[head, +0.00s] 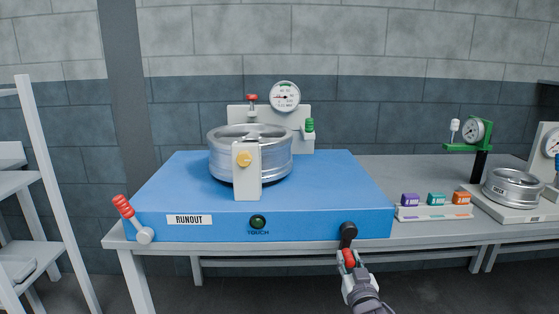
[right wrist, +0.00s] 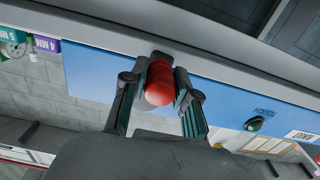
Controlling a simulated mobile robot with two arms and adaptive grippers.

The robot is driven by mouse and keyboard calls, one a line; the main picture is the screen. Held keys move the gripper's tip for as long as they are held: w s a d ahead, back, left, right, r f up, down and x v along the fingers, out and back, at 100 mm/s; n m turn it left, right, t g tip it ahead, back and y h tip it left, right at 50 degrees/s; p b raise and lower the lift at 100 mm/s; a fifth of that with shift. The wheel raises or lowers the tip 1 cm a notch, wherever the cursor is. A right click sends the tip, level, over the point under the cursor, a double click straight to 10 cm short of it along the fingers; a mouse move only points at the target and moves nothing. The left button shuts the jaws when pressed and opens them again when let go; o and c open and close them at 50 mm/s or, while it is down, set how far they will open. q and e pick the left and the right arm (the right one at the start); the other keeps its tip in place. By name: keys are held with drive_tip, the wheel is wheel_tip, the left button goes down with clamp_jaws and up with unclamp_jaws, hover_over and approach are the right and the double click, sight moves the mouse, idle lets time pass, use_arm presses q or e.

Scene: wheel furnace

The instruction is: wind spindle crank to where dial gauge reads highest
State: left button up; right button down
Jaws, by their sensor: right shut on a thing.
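The blue runout stand (head: 300,223) holds a silver wheel (head: 225,160). The dial gauge (head: 285,96) stands behind the wheel; its reading is too small to tell. The spindle crank (head: 348,231) is a black arm on the stand's front face at the right, pointing down. Its red handle shows in the right wrist view (right wrist: 158,84) between the two fingers. My right gripper (head: 349,262) is shut on this red handle. My left gripper is not in view.
A red-handled lever (head: 124,207) sits at the stand's left front. A green TOUCH button (head: 258,221) is on the front face. To the right are coloured blocks (head: 436,199) and a second wheel (head: 510,187) with a green-armed gauge (head: 474,131). A white shelf (head: 45,185) stands left.

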drive_tip(key=shift+a+r+p, duration=0.2)
drive_tip(key=shift+a+r, duration=0.15)
drive_tip(key=shift+a, duration=0.3)
drive_tip(key=shift+a+r+p, duration=0.2)
drive_tip(key=shift+a+r, duration=0.15)
drive_tip(key=shift+a, duration=0.3)
drive_tip(key=c, duration=1)
unclamp_jaws()
drive_tip(key=shift+a, duration=0.1)
drive_tip(key=shift+c, duration=0.2)
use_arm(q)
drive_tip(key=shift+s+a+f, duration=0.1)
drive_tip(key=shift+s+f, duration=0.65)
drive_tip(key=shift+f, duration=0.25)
use_arm(e)
drive_tip(key=shift+s, duration=0.2)
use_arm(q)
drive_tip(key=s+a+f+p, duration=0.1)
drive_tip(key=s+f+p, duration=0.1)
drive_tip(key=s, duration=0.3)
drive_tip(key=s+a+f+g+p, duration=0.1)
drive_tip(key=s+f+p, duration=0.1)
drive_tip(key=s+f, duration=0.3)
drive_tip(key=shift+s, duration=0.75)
use_arm(e)
drive_tip(key=s, duration=0.6)
drive_tip(key=shift+s+d, duration=0.2)
drive_tip(key=shift+s, duration=0.15)
